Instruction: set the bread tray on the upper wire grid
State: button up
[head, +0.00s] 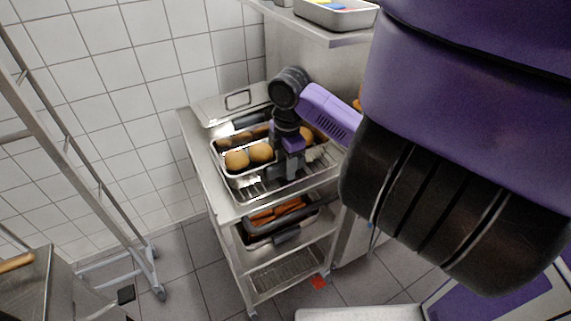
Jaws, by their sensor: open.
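The bread tray (240,180) is a steel pan with several round brown rolls (237,159) in it. It is at the top level of a steel rack trolley, over the upper wire grid (268,190), whose bars show in front of it and to its right. It looks level; whether it rests fully on the grid I cannot tell. My gripper (288,172) is open, pointing down at the tray's right part. My wrist and forearm hide some of the tray and rolls. Whether the fingers touch the tray is unclear.
A lower level holds a pan with orange food (278,212); a bottom wire grid (288,270) is empty. A steel lid (235,102) lies at the back. A wall shelf (335,39) with a pan is above right. A metal ladder-like frame (75,150) stands left.

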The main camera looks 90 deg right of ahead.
notch_tip(320, 180, up, 12)
jog(key=p, duration=0.7)
jog(key=w+a+r+t, duration=0.1)
jog(key=w+a+t, duration=0.3)
jog(key=w, duration=0.8)
jog(key=w+a+r+t, duration=0.25)
jog(key=w+a, duration=0.25)
jog(key=w, duration=0.8)
jog(key=w+a+r+m+t, duration=0.2)
jog(key=w+a+t, duration=0.2)
jog(key=w+a, duration=0.35)
jog(key=w+a+r+m+t, duration=0.2)
jog(key=w+a+m+t, duration=0.15)
jog(key=w+a, duration=0.4)
jog(key=s+a+f+m+h, duration=0.1)
jog(key=s+a+f+m, duration=0.25)
jog(key=s+a, duration=0.35)
jog(key=s+a+f+m+h, duration=0.15)
jog(key=s+a+f, duration=0.3)
jog(key=a, duration=0.45)
jog(key=s+n+y, duration=0.3)
jog(key=s+n, duration=0.2)
jog(key=s, duration=1.8)
jog(key=shift+s+a+r, duration=0.3)
